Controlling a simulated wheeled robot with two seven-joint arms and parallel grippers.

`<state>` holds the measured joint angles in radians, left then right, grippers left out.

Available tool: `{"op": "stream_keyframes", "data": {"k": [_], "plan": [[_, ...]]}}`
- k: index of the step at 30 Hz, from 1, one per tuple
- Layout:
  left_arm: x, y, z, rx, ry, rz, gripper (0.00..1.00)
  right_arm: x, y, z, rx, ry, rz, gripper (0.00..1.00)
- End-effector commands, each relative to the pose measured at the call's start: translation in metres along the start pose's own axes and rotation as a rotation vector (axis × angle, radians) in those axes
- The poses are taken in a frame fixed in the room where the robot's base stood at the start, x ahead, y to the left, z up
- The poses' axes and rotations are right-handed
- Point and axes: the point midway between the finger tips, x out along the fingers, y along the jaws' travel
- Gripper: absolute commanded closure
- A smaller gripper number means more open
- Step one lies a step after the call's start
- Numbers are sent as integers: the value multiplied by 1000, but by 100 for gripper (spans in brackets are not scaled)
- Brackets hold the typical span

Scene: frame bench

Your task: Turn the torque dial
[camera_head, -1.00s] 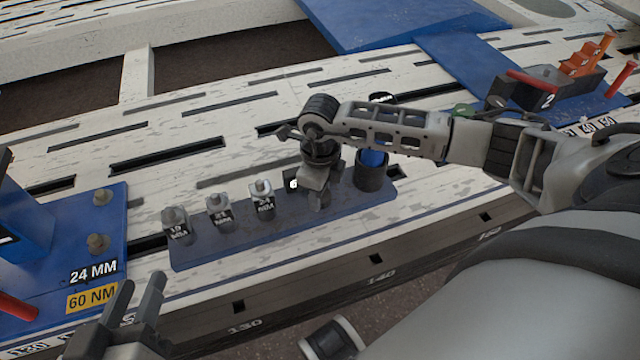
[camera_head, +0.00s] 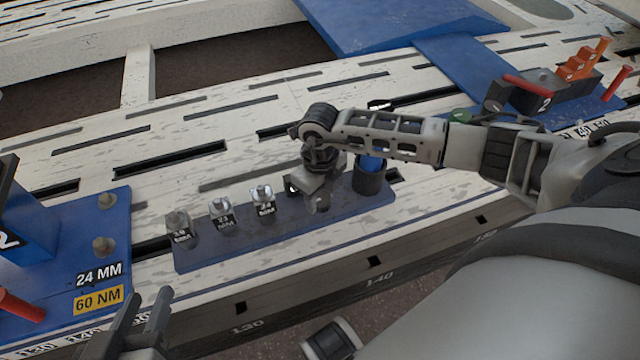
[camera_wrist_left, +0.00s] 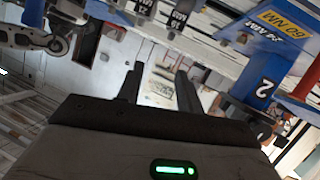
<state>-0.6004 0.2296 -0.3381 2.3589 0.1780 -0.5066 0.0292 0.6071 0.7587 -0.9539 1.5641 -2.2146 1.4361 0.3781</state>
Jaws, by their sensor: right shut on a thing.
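My right gripper (camera_head: 318,190) points down at the right part of a long blue tray (camera_head: 240,245) on the bench. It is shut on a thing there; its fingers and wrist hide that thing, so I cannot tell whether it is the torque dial. Beside it on the right stands a dark cylinder (camera_head: 368,180) with a blue upper part, partly behind my arm. I cannot make out a torque dial clearly in either view. My left gripper (camera_head: 145,318) is open and empty at the lower left, in front of the bench; its spread fingers also show in the left wrist view (camera_wrist_left: 158,88).
Several metal sockets (camera_head: 221,212) with dark labels stand on the tray's left part. A blue fixture (camera_head: 65,235) with 24 MM and 60 NM labels is at the left. Another fixture (camera_head: 540,95), marked 2, is at the back right. The slotted bench top (camera_head: 150,190) is otherwise mostly clear.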

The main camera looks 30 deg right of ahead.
Motion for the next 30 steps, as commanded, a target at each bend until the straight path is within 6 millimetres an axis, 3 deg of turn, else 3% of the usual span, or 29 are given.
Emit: {"op": "stream_keyframes", "data": {"k": [3, 4, 6, 14, 19, 23, 30], "plan": [[0, 0, -2, -1, 7, 0, 64, -1, 0, 1, -1, -3, 0, 83], [0, 0, -3, -1, 8, 0, 64, -1, 0, 1, -1, -3, 0, 58], [0, 0, -4, -1, 10, 0, 64, -1, 0, 1, -1, -3, 0, 39], [0, 0, -5, -2, 14, 0, 64, -1, 0, 0, -2, -2, 0, 39], [-2, 1, -9, -1, 9, -1, 64, -13, 0, 1, -2, -3, -1, 39], [-3, 1, -9, -2, -18, -7, 64, -39, -1, 1, -3, -5, -2, 39], [1, -10, 7, -13, -121, -42, 64, -98, 0, 1, -3, -6, -2, 39]]}}
